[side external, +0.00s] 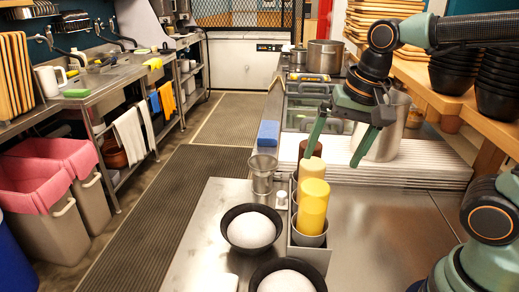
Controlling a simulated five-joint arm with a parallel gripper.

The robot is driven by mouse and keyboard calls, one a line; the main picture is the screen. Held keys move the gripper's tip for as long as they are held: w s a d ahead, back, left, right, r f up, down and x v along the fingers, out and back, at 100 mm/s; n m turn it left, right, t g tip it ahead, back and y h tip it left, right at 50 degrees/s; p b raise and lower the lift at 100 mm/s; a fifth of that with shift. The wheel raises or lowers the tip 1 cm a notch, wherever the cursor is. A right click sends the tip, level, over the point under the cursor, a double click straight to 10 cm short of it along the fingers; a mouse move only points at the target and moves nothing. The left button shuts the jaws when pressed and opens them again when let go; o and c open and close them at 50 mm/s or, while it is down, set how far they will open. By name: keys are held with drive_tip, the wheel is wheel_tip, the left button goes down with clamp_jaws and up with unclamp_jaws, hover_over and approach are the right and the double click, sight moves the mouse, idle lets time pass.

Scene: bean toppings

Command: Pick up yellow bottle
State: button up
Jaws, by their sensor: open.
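A yellow bottle (313,207) stands upright at the near end of a narrow metal holder (309,255) on the steel counter. A pale tan bottle (312,170) stands right behind it in the same holder, and a dark brown bottle (310,148) is behind that, partly hidden. My gripper (335,160) is open and empty. The depth between the fingers and the bottles is hard to tell.
Black bowls with white contents (252,229) (287,281) stand left of and in front of the holder. A metal cup (263,173) is behind the bowls. A large steel pot (385,130) stands behind my gripper. The counter right of the holder is clear.

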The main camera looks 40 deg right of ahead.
sight(316, 188)
drive_tip(key=a+m, duration=0.1)
drive_tip(key=m, duration=0.1)
drive_tip(key=m+g, duration=0.1)
drive_tip(key=m, duration=0.1)
drive_tip(key=a+m+g, duration=0.1)
drive_tip(key=shift+w+a+m, duration=0.15)
drive_tip(key=shift+a+m, duration=0.15)
drive_tip(key=shift+m, duration=0.1)
drive_tip(key=m, duration=0.1)
drive_tip(key=a+m+g, duration=0.1)
drive_tip(key=m, duration=0.1)
drive_tip(key=shift+a, duration=0.15)
drive_tip(key=shift+f+m, duration=0.15)
drive_tip(key=shift+m, duration=0.15)
wheel_tip(316, 188, down, 6)
drive_tip(key=shift+f, duration=0.25)
drive_tip(key=shift+w+f, duration=0.2)
drive_tip(key=shift+f, duration=2.5)
drive_tip(key=c, duration=0.7)
